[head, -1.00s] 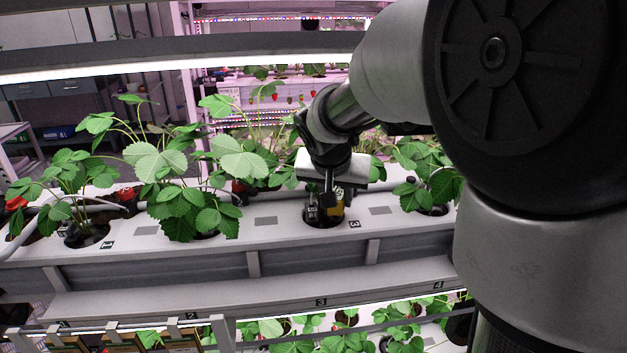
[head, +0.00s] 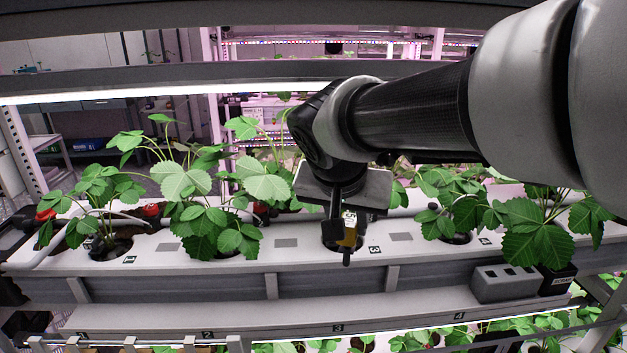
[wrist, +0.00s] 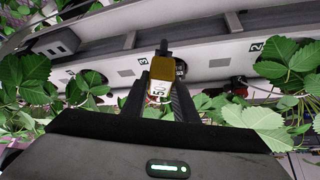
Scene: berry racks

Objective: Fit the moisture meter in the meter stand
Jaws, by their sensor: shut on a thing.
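My gripper (head: 347,212) is shut on the moisture meter (head: 350,236), a small yellow and dark piece with a white number label and a dark tip pointing down. The gripper holds it in front of the round hole by the number 3 label. The wrist view also shows the meter (wrist: 162,69) between the fingers. A grey block with openings on top (head: 504,283), apparently the meter stand, sits on the front ledge at the right. It also shows at upper left in the wrist view (wrist: 56,43).
Strawberry plants (head: 205,215) grow along the white channel (head: 180,258), left and right of the gripper. A black labelled box (head: 557,280) is beside the grey block, with leaves hanging over it. A light bar (head: 150,94) crosses above. The ledge between gripper and block is clear.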

